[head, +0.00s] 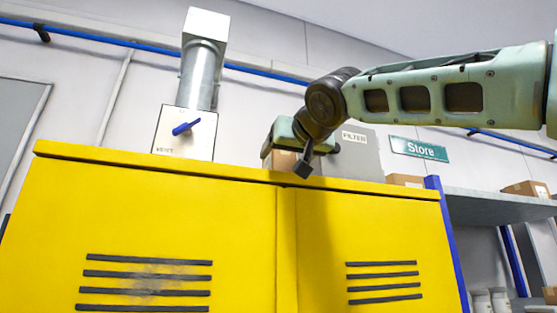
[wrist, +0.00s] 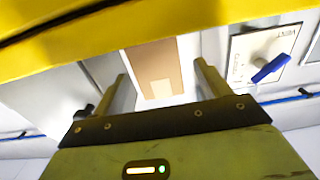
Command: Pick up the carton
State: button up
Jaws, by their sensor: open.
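A brown carton (head: 283,160) shows just above the top edge of the yellow cabinet (head: 150,215) in the head view, its lower part hidden by that edge. My gripper (head: 290,148) is at the carton, partly covering it. In the wrist view my gripper (wrist: 162,76) is open, with one finger on each side of the carton (wrist: 153,62). The carton has a paler patch low on its face. I cannot tell whether either finger touches it.
A wall panel with a blue handle (head: 186,128) and a metal duct stand at the back left. A grey filter box (head: 360,155) is behind my arm. Other cartons sit at the right (head: 405,180) and on the grey shelf (head: 527,188). The cabinet's top edge is close below my gripper.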

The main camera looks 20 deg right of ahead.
jog(key=w+p, duration=0.2)
jog(key=w, duration=0.1)
jog(key=w+p, duration=0.1)
jog(key=w, duration=0.1)
jog(key=shift+w+d+r, duration=0.1)
jog(key=shift+r, duration=0.2)
jog(key=shift+w+f+p, duration=0.15)
jog(key=shift+w+p, duration=0.15)
jog(key=shift+w, duration=0.1)
jog(key=c, duration=1.1)
